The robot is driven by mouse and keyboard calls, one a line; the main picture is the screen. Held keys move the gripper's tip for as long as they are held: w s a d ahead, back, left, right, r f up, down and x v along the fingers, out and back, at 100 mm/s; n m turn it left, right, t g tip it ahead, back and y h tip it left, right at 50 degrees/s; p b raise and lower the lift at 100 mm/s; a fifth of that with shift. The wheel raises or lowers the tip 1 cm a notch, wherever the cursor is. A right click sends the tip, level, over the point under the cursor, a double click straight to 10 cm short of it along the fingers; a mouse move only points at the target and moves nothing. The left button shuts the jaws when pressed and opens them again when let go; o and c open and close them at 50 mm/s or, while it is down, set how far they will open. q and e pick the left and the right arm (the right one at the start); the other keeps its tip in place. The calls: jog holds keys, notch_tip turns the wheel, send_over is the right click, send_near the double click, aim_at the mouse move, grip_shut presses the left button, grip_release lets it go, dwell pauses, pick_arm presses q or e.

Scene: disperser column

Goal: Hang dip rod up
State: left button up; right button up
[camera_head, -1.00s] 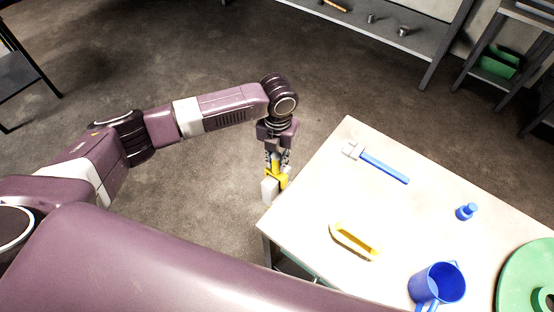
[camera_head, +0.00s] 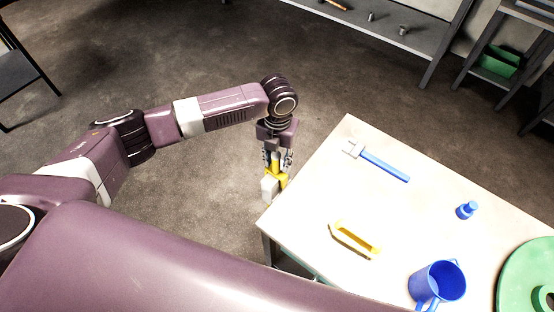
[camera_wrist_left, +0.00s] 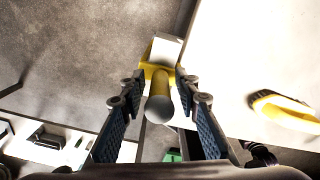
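The dip rod shows as a yellow piece (camera_head: 276,179) with a pale block (camera_head: 269,188) at its lower end, just beside the table's left corner. In the left wrist view the rod has a grey rounded end (camera_wrist_left: 159,108), with yellow parts and a pale block beyond it. My left gripper (camera_head: 277,162) is above and around the rod. In the left wrist view its fingers (camera_wrist_left: 160,88) stand apart on either side of the grey end, with gaps on both sides. I cannot tell what supports the rod. My right gripper is not in view.
The floor left of the table is clear. Shelves stand at the back.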

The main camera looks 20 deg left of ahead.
pick_arm(q)
jog(key=shift+o, duration=0.4)
notch_tip(320, 180, up, 12)
jog(key=shift+r, duration=0.1)
dwell(0.3)
dwell(0.3)
